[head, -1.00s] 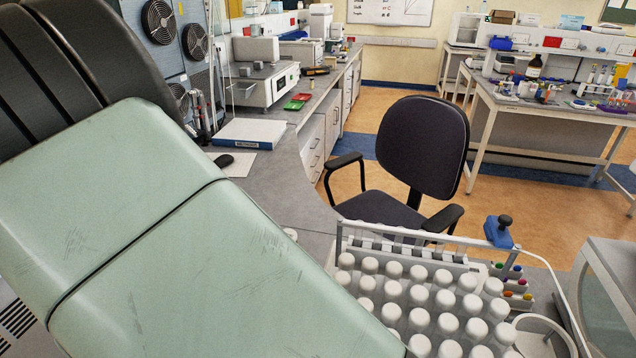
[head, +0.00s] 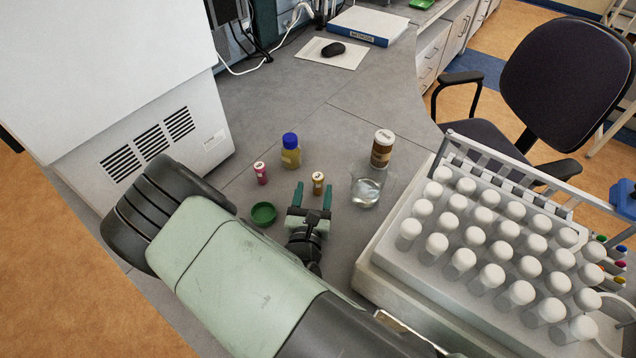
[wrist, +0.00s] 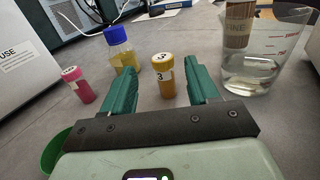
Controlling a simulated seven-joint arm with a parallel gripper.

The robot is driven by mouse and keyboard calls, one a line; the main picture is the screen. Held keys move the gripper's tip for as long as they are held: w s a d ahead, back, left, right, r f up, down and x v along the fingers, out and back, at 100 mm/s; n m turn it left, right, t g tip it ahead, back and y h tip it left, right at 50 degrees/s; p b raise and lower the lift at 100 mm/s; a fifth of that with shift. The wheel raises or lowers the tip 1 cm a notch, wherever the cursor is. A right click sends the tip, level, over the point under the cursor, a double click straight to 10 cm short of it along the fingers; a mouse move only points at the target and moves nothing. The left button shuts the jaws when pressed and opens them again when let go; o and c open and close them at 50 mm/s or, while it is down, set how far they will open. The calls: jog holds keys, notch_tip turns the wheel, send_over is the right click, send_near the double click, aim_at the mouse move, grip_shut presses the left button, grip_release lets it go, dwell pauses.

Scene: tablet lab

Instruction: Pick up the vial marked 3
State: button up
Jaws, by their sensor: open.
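My gripper (head: 313,190) is open, with two green fingers pointing at the vial. In the wrist view my gripper (wrist: 162,92) has one finger on each side of the vial's place in the picture, and the vial shows near the right finger. I cannot tell whether the vial is fully between the fingertips.
A pink vial (head: 260,172) and a blue-capped yellow bottle (head: 290,152) stand to the left. A glass beaker (head: 366,192) and a brown jar (head: 382,150) stand to the right. A green dish (head: 263,214) is left of my gripper. A white rack of capped tubes (head: 400,270) is at right.

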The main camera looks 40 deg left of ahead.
aim_at(317, 182)
jog(key=x, duration=0.5)
jog(key=shift+w+f, duration=0.2)
jog(key=shift+w, duration=0.15)
jog(key=shift+c, duration=0.3)
jog(key=c, duration=1)
